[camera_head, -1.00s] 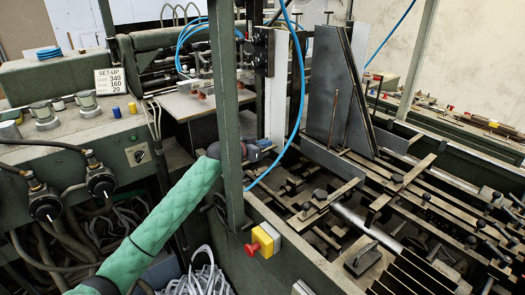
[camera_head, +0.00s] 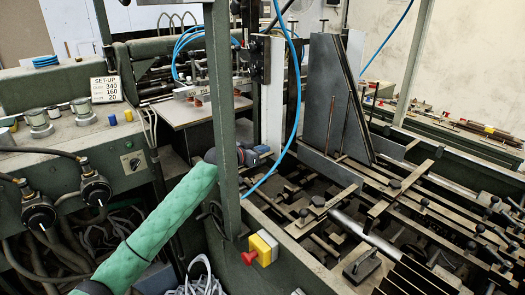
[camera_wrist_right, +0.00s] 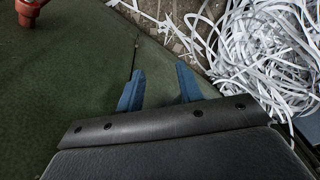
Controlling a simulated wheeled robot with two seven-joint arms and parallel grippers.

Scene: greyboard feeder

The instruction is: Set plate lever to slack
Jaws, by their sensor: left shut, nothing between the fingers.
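I cannot single out the plate lever for sure. The upright grey plates (camera_head: 325,92) stand on the feeder right of centre in the head view. Bars with dark knobs (camera_head: 394,184) lie around their foot. My left gripper (camera_head: 264,151), at the end of the green-sleeved arm, is shut and empty behind the green post, which hides part of its wrist. It is left of the plates and apart from them. In the right wrist view my right gripper (camera_wrist_right: 160,88) has two blue fingers apart with nothing between them. A red handle-like part (camera_wrist_right: 28,8) shows at that view's top left.
The green post (camera_head: 224,130) stands close to my left wrist. A blue hose (camera_head: 297,85) hangs beside the gripper. A red button on a yellow box (camera_head: 264,248) is below. A set-up card (camera_head: 106,90) stands at left. Shredded paper (camera_wrist_right: 265,45) lies below my right gripper.

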